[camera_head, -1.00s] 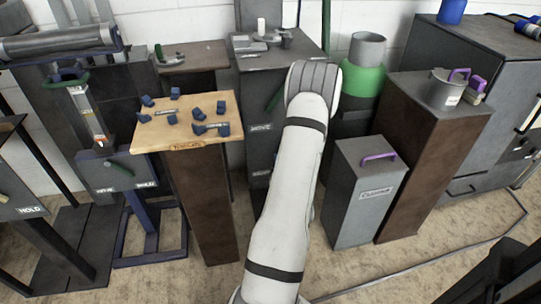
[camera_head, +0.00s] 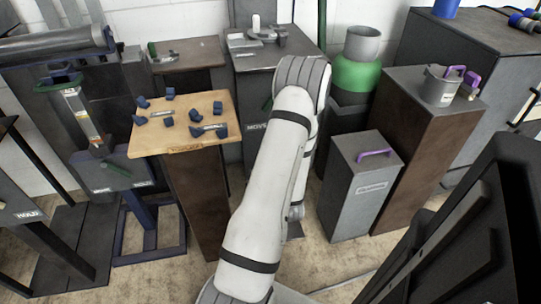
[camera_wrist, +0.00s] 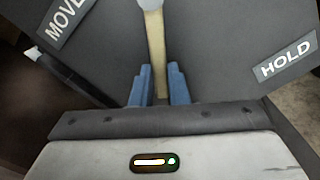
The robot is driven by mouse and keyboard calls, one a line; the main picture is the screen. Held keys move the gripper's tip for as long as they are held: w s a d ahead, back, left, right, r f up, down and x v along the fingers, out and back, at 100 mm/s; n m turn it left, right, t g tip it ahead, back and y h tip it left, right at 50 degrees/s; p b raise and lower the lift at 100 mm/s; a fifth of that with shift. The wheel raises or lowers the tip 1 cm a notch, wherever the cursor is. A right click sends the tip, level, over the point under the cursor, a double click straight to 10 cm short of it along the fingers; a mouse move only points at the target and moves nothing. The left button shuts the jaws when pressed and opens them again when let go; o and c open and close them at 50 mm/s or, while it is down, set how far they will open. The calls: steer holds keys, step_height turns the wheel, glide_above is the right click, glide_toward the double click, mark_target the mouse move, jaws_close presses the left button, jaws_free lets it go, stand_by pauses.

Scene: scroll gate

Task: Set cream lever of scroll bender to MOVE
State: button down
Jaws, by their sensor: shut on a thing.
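The cream lever (camera_wrist: 155,50) runs almost straight down the wrist view from a pale round end at the top edge. My gripper (camera_wrist: 160,90) has its two blue fingers shut on the lever's lower part. The dark panel behind it carries a MOVE label (camera_wrist: 66,20) to the left and a HOLD label (camera_wrist: 287,60) to the right; the lever lies between them, at neither label. In the head view the MOVE label (camera_head: 256,127) shows on the dark cabinet (camera_head: 255,85), while my arm hides my gripper and the lever.
A wooden-topped stand (camera_head: 175,145) with several small blue pieces is left of my arm. A grey box with a purple handle (camera_head: 374,153) stands to the right, before a brown pedestal (camera_head: 415,150) holding a pot (camera_head: 440,88). A green-banded cylinder (camera_head: 357,78) stands behind.

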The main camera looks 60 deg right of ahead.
steer(key=shift+d+r, duration=0.15)
steer(key=shift+r, duration=0.05)
steer(key=c, duration=1.4)
jaws_free()
steer(key=shift+f, duration=0.1)
steer(key=p+v, duration=0.1)
steer(key=v, duration=0.7)
